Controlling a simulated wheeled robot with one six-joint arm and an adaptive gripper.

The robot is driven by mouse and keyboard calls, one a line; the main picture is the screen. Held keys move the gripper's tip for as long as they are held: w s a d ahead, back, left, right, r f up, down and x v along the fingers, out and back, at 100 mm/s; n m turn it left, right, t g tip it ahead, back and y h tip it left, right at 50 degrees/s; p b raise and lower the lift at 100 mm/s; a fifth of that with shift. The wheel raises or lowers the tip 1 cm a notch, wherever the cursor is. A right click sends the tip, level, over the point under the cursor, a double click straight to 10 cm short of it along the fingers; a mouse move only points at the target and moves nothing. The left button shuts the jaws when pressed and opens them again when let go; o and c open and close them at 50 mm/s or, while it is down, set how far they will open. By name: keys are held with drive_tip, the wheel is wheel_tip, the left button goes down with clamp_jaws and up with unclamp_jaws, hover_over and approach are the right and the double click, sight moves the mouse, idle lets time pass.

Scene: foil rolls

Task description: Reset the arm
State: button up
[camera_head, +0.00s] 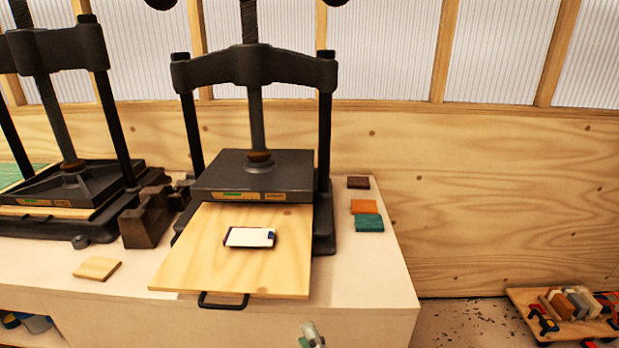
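No gripper fingers show in the head view. A small pale, rounded part with some green beside it (312,335) pokes up at the bottom edge, in front of the bench; I cannot tell whether it belongs to my arm. A pale wooden board (190,262) with a black handle sticks out from under the dark plate of the middle press (252,172). A small white block with a dark edge and a blue corner (249,237) lies on the board. The press plate is above the back of the board.
A second dark press (75,180) stands at the left. Dark blocks (146,218) sit between the presses. A small wooden piece (97,268) lies at front left. Brown, orange (364,206) and teal pieces lie right of the press. A low wooden tray (527,300) with tools is at lower right.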

drive_tip(key=s+d+f+m+h, duration=0.2)
drive_tip(key=s+d+f+m, duration=0.35)
drive_tip(key=s, duration=0.35)
drive_tip(key=s+d+f+m+h, duration=0.2)
drive_tip(key=s+d+f+m, duration=0.35)
drive_tip(key=s+d, duration=0.2)
drive_tip(key=s+d+m+h, duration=0.1)
drive_tip(key=s+m, duration=0.4)
drive_tip(key=s, duration=0.5)
drive_tip(key=s+d+m+g+h, duration=0.1)
drive_tip(key=s+d+m, duration=0.3)
drive_tip(key=s, duration=0.6)
drive_tip(key=shift+s+d+r+m+g+h, duration=0.2)
drive_tip(key=shift+r+m+g+h, duration=0.1)
drive_tip(key=shift+m+h, duration=0.2)
